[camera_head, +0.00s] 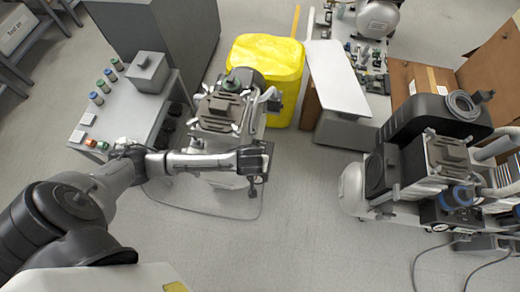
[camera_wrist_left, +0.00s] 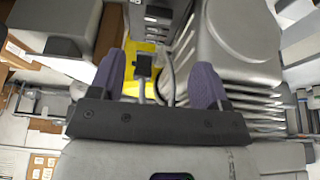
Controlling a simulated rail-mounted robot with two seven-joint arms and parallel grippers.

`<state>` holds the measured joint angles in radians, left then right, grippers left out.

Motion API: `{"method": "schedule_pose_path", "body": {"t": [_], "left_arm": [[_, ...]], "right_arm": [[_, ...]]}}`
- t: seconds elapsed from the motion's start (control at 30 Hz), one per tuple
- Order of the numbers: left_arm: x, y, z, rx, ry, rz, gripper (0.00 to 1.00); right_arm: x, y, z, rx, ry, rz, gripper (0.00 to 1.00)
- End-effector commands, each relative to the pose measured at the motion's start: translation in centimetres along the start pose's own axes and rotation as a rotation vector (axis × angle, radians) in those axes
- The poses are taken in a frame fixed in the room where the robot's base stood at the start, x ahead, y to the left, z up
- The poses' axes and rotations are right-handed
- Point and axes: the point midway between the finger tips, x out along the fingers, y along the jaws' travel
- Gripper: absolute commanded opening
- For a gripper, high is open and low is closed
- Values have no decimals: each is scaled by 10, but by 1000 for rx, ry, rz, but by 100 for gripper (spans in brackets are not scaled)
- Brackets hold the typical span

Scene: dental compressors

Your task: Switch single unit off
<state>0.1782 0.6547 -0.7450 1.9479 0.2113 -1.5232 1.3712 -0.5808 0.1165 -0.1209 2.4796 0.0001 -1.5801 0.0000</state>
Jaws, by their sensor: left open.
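A small compressor unit (camera_head: 225,108) with a dark ribbed top and metal body stands in the middle of the head view. My left arm reaches in across its near side. My left gripper (camera_head: 256,172) is at the unit's near right side and points away from my arm's base. In the left wrist view my left gripper (camera_wrist_left: 158,80) is open, with its two purple-grey fingers apart. A small dark box on a thin stem (camera_wrist_left: 144,66) shows between the fingers. I cannot tell whether a finger touches it. A silver ribbed housing (camera_wrist_left: 235,45) fills the right side. My right gripper is out of view.
A larger compressor (camera_head: 430,160) with hoses stands at the right. A bench (camera_head: 130,110) with colored-capped containers is at the left. A yellow covered block (camera_head: 268,65) stands behind the unit. A hose loops on the floor near the unit. Floor is clear between the two compressors.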

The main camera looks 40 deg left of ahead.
Motion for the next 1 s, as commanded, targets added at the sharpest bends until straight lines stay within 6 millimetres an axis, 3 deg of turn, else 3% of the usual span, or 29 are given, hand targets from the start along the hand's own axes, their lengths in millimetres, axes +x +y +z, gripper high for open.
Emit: {"method": "schedule_pose_path", "body": {"t": [0.03, 0.2, 0.5, 0.7, 1.0], "left_arm": [[16, 0, 2, 0, 1, -2, 70], [48, 0, 2, 1, 2, -1, 70], [91, 0, 1, 1, 2, 0, 70], [104, 0, 1, 2, 1, 0, 70], [108, 0, 0, 1, 0, 1, 70]], "right_arm": [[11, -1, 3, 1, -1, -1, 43], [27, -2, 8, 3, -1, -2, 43], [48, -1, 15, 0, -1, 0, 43], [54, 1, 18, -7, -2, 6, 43], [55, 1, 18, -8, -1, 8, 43]]}}
